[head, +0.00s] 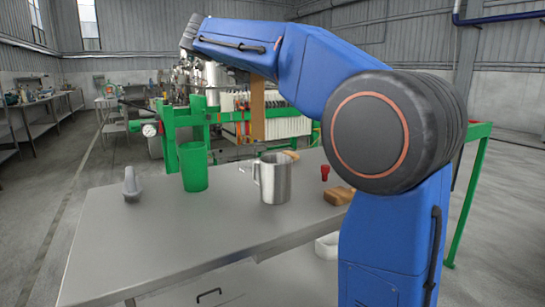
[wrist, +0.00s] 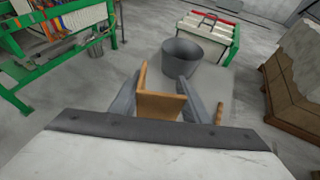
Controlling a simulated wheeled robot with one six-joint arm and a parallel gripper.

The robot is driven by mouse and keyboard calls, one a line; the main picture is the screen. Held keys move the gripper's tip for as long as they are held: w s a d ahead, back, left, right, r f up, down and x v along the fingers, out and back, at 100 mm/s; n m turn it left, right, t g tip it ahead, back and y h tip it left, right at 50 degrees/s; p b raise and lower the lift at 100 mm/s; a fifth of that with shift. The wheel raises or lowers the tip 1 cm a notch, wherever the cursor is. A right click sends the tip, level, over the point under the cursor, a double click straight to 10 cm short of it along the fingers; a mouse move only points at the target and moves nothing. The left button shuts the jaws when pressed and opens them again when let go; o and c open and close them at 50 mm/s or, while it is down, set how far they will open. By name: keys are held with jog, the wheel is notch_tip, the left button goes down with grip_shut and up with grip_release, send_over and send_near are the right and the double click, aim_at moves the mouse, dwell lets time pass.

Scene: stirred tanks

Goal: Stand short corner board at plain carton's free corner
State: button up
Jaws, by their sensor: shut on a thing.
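My gripper (wrist: 160,100) is shut on a brown, L-shaped corner board (wrist: 162,107), with one grey finger on each side of it. In the head view the board (head: 257,108) hangs upright below my blue arm, above the far side of the steel table; my gripper's fingers are hidden there behind the arm. A large tan-brown block (wrist: 293,100) at the right edge of the wrist view may be the plain carton. It is cut off by the frame, and its corners cannot be told clearly. The board is apart from it.
The steel table (head: 150,225) bears a green beaker (head: 193,167), a steel jug (head: 273,180), a grey scoop-like thing (head: 131,185), a red piece (head: 325,173) and a wooden block (head: 339,196). A grey bin (wrist: 197,58) stands on the floor beyond my gripper. Green frames (wrist: 75,50) stand left.

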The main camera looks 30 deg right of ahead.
notch_tip(320, 180, down, 17)
jog(key=shift+r, duration=0.2)
dwell(0.4)
jog(key=shift+s+f, duration=0.1)
jog(key=shift+f, duration=0.05)
jog(key=o, duration=1.5)
jog(key=shift+c, duration=0.2)
